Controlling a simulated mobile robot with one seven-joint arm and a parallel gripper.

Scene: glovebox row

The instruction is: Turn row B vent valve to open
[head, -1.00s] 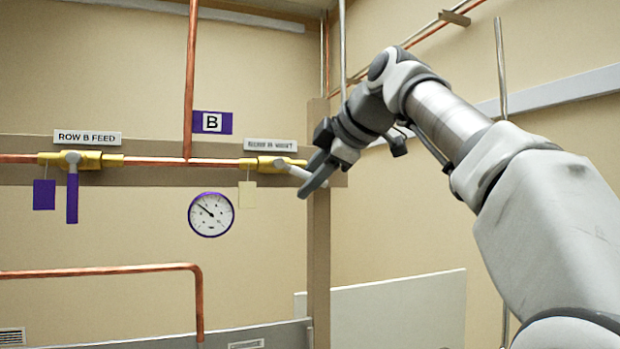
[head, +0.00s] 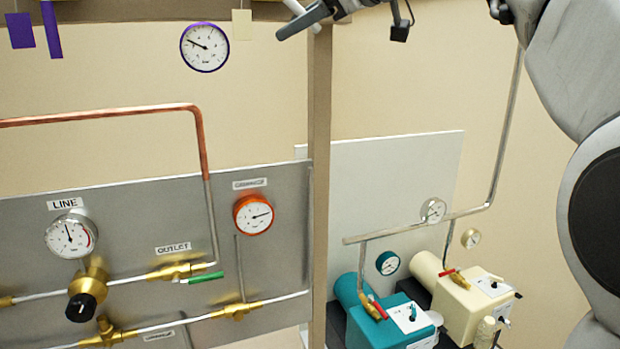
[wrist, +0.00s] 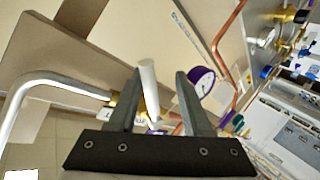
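The row B vent valve's pale grey lever (head: 295,6) shows only in part at the top edge of the head view; its body and label are cut off. In the wrist view the lever (wrist: 149,88) stands between the two fingers of my gripper (wrist: 159,73), nearer the left finger. A gap shows to the right finger, so the gripper is open around the lever. I cannot tell whether the left finger touches it. In the head view my gripper (head: 304,20) is at the top edge, beside the lever. A cream tag (head: 242,24) hangs to the left.
A purple-rimmed gauge (head: 205,47) is left of the valve. A brown post (head: 319,120) stands just below my gripper. A grey panel (head: 130,220) carries line and outlet valves. Teal (head: 395,325) and cream pumps (head: 465,305) stand lower right.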

